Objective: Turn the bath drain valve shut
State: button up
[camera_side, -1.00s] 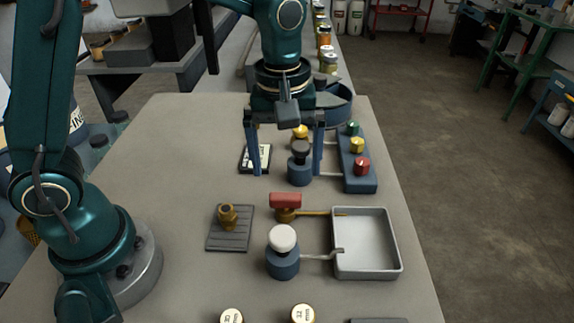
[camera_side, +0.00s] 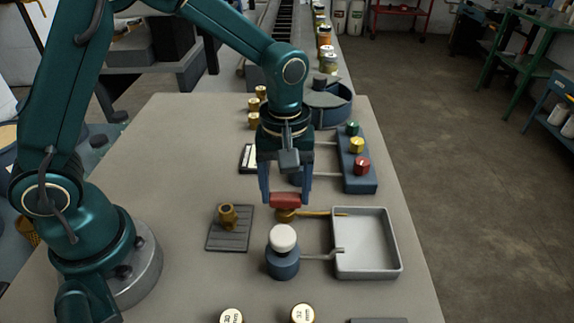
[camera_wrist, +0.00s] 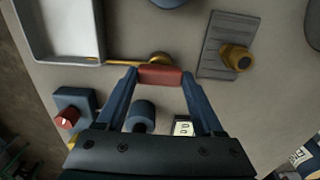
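The drain valve has a red bar handle (camera_side: 285,200) on a brass body (camera_side: 285,214). A brass pipe (camera_side: 325,213) joins it to the pale square bath (camera_side: 364,272). The handle lies roughly in line with the pipe. My gripper (camera_side: 287,199) points down over the valve, one finger at each end of the handle. In the wrist view the red handle (camera_wrist: 160,75) fills the gap between my fingertips (camera_wrist: 159,76); the brass body (camera_wrist: 160,58) shows just beyond. The fingers appear shut on the handle's ends.
A white-topped blue knob (camera_side: 283,239) stands close in front. A brass fitting (camera_side: 227,215) on a ridged grey plate (camera_side: 230,240) is left. A blue block with green, yellow and red knobs (camera_side: 362,167) is behind right. A dark-blue knob (camera_wrist: 142,112) sits near my fingers.

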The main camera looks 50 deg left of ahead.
jog(key=c, duration=0.5)
jog(key=shift+o, duration=0.2)
jog(key=shift+m, duration=0.3)
jog(key=m, duration=1.7)
jog(key=shift+m, duration=0.3)
